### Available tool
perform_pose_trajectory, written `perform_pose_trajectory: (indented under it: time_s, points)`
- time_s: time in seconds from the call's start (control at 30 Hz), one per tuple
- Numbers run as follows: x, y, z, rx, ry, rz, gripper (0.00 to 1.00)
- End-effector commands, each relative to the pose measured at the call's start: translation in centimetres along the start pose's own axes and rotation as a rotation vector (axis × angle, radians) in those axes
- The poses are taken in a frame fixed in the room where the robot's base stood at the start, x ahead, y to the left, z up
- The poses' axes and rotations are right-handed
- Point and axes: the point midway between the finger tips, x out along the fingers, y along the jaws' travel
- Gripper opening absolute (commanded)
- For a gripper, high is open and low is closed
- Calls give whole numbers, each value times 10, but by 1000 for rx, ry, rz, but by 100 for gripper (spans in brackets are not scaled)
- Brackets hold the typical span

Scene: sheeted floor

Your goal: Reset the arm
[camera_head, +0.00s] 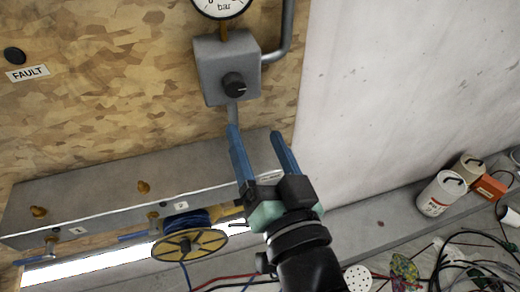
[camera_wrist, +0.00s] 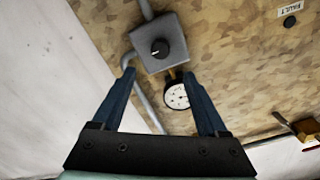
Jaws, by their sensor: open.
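My gripper (camera_head: 255,135) is raised in front of a wooden panel, with its two blue fingers spread and nothing between them. In the wrist view my gripper (camera_wrist: 163,80) also shows open and empty. A grey box with a black knob (camera_head: 234,86) is on the panel just beyond the fingertips. In the wrist view the knob (camera_wrist: 160,48) lies ahead of the fingers. A pressure gauge (camera_head: 222,4) sits above the box, cut off by the frame edge. The gauge also shows between the fingers in the wrist view (camera_wrist: 177,96). I cannot tell whether the fingers touch anything.
A grey manifold (camera_head: 100,200) with brass fittings runs along the panel's lower part. A yellow spool (camera_head: 190,245) with blue hose hangs near it. White cans (camera_head: 440,193), an orange box (camera_head: 489,188) and tangled cables (camera_head: 470,262) lie at the right. The white sheet (camera_head: 400,90) is bare.

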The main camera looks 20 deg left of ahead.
Motion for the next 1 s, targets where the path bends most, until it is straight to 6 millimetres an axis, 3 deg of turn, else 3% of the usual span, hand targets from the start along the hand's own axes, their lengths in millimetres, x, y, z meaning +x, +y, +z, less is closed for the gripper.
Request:
perform_pose_trajectory:
  time_s: [0.67, 0.77, 0.83, 1.0]
  points:
    - [-4, 0, -6, -13, 11, 4, 76]
    - [2, -1, -30, -71, 64, 28, 76]
    - [8, -2, -62, -145, 135, 62, 76]
    - [6, -22, -172, -368, 401, 175, 76]
